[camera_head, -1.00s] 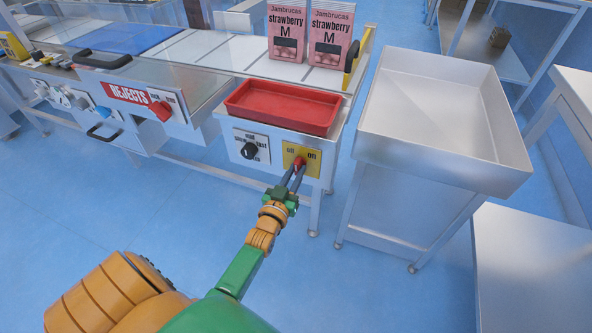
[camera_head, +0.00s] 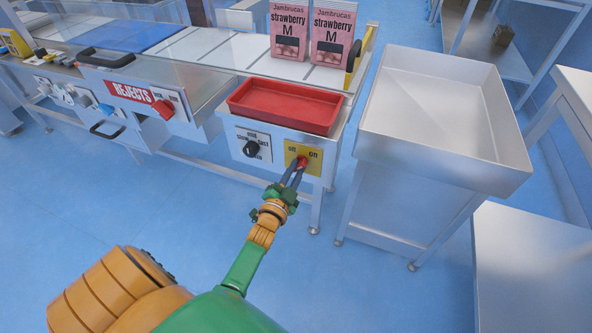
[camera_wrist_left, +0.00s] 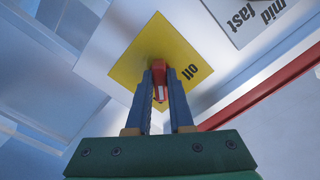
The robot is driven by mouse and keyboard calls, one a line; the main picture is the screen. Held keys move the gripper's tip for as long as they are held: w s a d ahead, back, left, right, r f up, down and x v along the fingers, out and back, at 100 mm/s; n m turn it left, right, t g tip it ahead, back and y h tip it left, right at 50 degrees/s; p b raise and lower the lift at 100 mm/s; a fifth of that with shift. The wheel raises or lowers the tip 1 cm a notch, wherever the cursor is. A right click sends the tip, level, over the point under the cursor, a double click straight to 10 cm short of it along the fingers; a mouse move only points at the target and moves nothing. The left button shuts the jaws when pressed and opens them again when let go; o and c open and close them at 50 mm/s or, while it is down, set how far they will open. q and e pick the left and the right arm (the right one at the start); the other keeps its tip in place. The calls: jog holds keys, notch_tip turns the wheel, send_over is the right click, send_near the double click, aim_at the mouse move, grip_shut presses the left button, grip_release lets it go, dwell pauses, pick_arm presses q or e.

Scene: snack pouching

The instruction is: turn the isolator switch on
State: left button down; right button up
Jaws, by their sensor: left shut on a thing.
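The isolator switch is a red knob (camera_head: 302,162) on a yellow plate (camera_head: 290,149) on the front of the metal cabinet. Its labels read "off" on the left and "on" on the right. My left gripper (camera_head: 298,169) is shut on the knob, with its dark fingers on either side of it. In the left wrist view the red knob (camera_wrist_left: 159,70) sits between the two blue fingers (camera_wrist_left: 160,84), and a pale mark shows on its end. The "off" label is beside it on the yellow plate (camera_wrist_left: 135,70); the "on" label cannot be seen there. My right gripper is not in view.
A black speed dial (camera_head: 250,149) is left of the switch. A red tray (camera_head: 285,92) sits above it. A large metal basin (camera_head: 440,165) stands close on the right. Two pink strawberry pouches (camera_head: 290,32) stand on the conveyor behind. Open floor lies in front.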

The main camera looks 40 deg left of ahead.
pick_arm(q)
jog(key=shift+m, duration=0.4)
jog(key=c, duration=0.8)
grip_release()
jog(key=p+v, duration=0.1)
jog(key=v, duration=0.6)
jog(key=shift+s, duration=0.1)
